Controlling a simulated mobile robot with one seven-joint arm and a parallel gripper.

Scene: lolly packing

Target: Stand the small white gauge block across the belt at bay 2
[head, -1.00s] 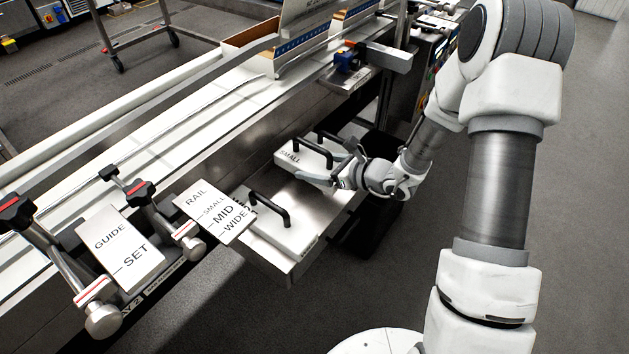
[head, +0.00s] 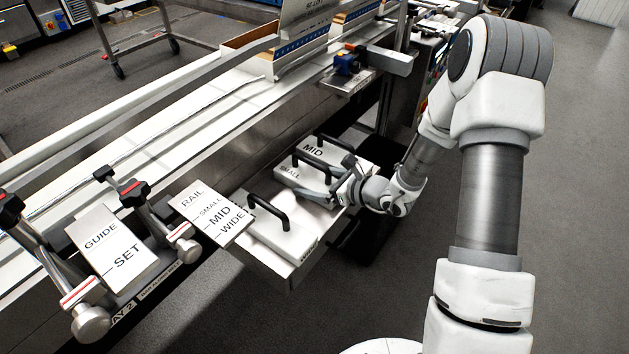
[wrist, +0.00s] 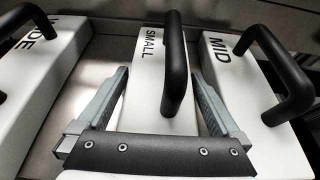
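The small white gauge block (head: 291,177), labelled SMALL with a black handle, lies in a metal tray (head: 283,269) between the MID block (head: 331,157) and the wide block (head: 284,234). In the wrist view, the SMALL block (wrist: 147,98) stands between the two fingers of my gripper (wrist: 158,90). The fingers are apart, one along each long side, and I see no firm contact. In the head view my gripper (head: 327,186) is low at the block's near right end and hides part of it. The belt (head: 185,135) runs diagonally at the left, with a partly hidden bay 2 label (head: 124,313).
A GUIDE SET plate (head: 112,249) and a RAIL plate (head: 208,212) stand at the belt's near side. Clamp knobs (head: 90,322) stick out beside them. Guide rails (head: 130,172) run along the belt. The MID block's handle (wrist: 275,75) is close to my right finger.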

